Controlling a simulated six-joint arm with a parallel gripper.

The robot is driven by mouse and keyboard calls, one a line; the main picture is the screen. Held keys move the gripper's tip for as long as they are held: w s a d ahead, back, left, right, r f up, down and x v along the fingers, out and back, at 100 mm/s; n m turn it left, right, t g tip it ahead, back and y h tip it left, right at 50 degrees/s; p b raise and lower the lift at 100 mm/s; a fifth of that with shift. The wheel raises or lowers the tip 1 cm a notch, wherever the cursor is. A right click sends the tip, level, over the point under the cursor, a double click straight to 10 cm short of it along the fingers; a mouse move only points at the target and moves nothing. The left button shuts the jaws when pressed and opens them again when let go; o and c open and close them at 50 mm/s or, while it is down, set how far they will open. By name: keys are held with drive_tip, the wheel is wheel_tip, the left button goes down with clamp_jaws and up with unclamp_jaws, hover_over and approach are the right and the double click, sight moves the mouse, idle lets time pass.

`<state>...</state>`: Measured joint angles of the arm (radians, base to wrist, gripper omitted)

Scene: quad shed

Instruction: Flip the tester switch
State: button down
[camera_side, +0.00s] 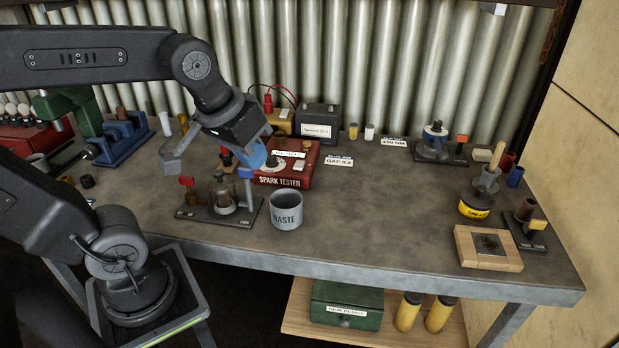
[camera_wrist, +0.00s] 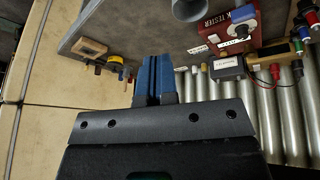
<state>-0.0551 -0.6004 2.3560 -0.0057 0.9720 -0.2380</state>
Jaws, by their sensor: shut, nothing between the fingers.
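The red spark tester (camera_side: 300,178) sits on the workbench near the middle, with a dark round dial and a small white part (camera_side: 299,166) on its top. I cannot tell which small part is the switch.
A grey waste cup (camera_side: 286,212) stands in front of the tester. A dark stand with posts (camera_side: 213,213) is at its front left. A dark battery box (camera_side: 318,127) with red and black leads nearby is behind. The bench right of the tester is mostly clear.

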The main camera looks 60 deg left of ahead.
drive_tip(key=w+a+r+n+g, duration=0.2)
drive_tip(key=w+a+n, duration=0.3)
drive_tip(key=w+n, duration=0.3)
drive_tip(key=n+g+h, duration=0.1)
drive_tip(key=n+g, duration=0.3)
drive_tip(key=n, duration=1.2)
hover_over(299, 166)
drive_tip(key=w+a, duration=0.2)
wheel_tip(299, 166, down, 5)
drive_tip(key=f, duration=0.4)
drive_tip(key=s+d+f, duration=0.1)
drive_tip(key=f, duration=0.8)
drive_tip(key=shift+s+d+f, duration=0.3)
drive_tip(key=shift+s+d, duration=0.05)
drive_tip(key=shift+s, duration=0.05)
